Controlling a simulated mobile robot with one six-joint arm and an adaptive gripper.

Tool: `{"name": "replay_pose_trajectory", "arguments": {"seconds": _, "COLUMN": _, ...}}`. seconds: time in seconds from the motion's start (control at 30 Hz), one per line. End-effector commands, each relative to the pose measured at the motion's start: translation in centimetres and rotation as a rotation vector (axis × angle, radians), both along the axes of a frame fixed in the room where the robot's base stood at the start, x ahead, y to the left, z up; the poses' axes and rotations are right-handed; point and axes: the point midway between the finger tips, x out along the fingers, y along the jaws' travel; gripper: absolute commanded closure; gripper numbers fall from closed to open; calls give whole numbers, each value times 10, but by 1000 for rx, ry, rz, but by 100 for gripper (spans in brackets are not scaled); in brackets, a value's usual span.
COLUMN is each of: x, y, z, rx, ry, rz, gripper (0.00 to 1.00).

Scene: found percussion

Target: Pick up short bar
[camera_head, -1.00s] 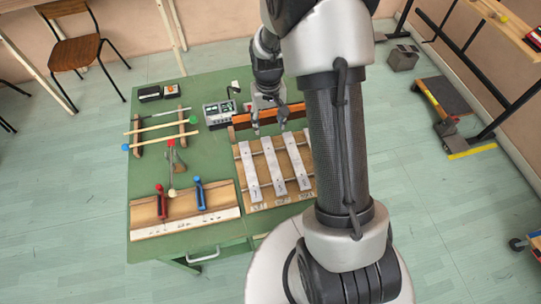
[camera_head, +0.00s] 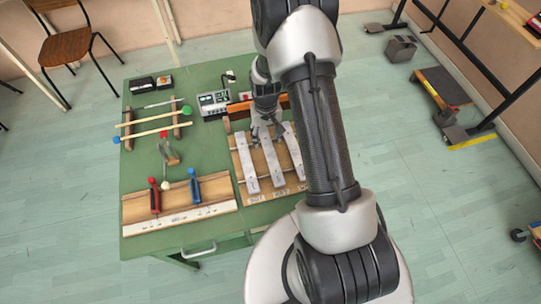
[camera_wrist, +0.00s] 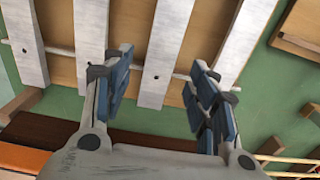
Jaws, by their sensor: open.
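Pale metal bars lie side by side on a wooden frame at the table's middle right: a left one (camera_head: 246,165), a second one (camera_head: 271,162) and a third one (camera_head: 293,152). The wrist view shows another toward its left edge (camera_wrist: 22,45). Which is the short bar I cannot tell for sure; marks on the frame's front edge are too small to read. My gripper (camera_head: 267,141) is open at the back end of the second bar. In the wrist view my fingers (camera_wrist: 160,88) stand on either side of that bar (camera_wrist: 165,50), with nothing gripped.
An orange-brown wooden block (camera_head: 240,108) lies behind the bars. A grey control box (camera_head: 214,103) stands at back left. A rack with sticks (camera_head: 153,127) and a board with red and blue handled tools (camera_head: 180,210) lie left. My arm hides the table's right side.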

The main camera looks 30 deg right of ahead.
Motion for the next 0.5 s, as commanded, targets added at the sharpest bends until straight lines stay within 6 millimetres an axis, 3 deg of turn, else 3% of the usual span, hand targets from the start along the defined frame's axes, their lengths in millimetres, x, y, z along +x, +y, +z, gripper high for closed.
{"name": "replay_pose_trajectory", "arguments": {"seconds": 0.03, "x": -1, "y": 0, "z": -13, "rx": 1, "ry": 3, "rz": 0, "gripper": 47}}
{"name": "replay_pose_trajectory", "arguments": {"seconds": 0.13, "x": 0, "y": 0, "z": -24, "rx": 1, "ry": 1, "rz": 0, "gripper": 47}}
{"name": "replay_pose_trajectory", "arguments": {"seconds": 0.37, "x": 1, "y": 0, "z": -25, "rx": 1, "ry": -1, "rz": 0, "gripper": 47}}
{"name": "replay_pose_trajectory", "arguments": {"seconds": 0.5, "x": 0, "y": 0, "z": -25, "rx": 1, "ry": 0, "rz": 0, "gripper": 55}}
